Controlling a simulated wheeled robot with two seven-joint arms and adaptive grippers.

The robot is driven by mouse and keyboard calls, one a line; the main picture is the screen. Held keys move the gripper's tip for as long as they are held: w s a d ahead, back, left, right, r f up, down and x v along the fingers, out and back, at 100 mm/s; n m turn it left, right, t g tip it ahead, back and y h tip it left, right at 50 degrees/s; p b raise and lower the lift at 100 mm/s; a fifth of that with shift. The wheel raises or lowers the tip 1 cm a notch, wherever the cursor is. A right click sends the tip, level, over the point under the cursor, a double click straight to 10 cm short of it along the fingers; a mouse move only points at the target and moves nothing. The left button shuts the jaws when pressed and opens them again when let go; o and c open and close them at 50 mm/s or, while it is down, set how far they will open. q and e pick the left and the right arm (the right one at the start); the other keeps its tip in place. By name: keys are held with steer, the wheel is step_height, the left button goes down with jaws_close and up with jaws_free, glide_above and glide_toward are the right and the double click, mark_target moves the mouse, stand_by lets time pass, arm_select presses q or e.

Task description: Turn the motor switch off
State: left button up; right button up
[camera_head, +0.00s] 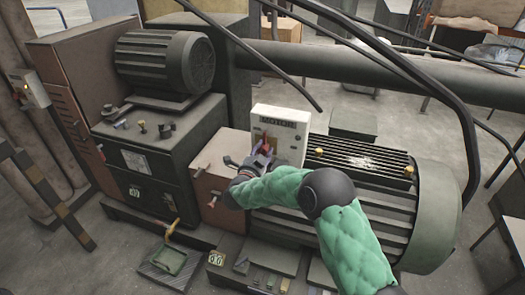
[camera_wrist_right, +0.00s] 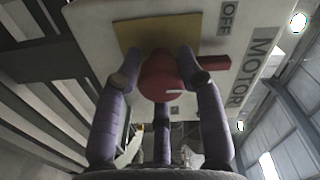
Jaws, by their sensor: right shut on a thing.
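The motor switch is a red knob (camera_wrist_right: 163,82) on a yellow plate (camera_wrist_right: 152,36), fixed to a white panel (camera_head: 290,122) marked MOTOR. In the right wrist view, an OFF label (camera_wrist_right: 228,17) sits beside the plate. A white line on the knob points right in that view, and a red bar (camera_wrist_right: 216,64) extends to the right behind it. My right gripper (camera_head: 261,153) is at the panel, its purple fingers shut around the knob; it also fills the right wrist view (camera_wrist_right: 166,76). The fingers and hand hide much of the knob in the head view. My left gripper is not in view.
A large ribbed motor (camera_head: 440,215) stands right of the panel. A control box (camera_head: 150,155) with small knobs stands to the left, under a smaller motor (camera_head: 160,62). A thick pipe (camera_head: 400,72) and black hoses (camera_head: 462,112) cross above. Open floor (camera_head: 130,262) shows at lower left.

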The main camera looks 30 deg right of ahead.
steer(key=shift+r, duration=0.1)
steer(key=o, duration=1.1)
steer(key=shift+w, duration=0.1)
steer(key=shift+o, duration=0.2)
steer(key=v, duration=1.2)
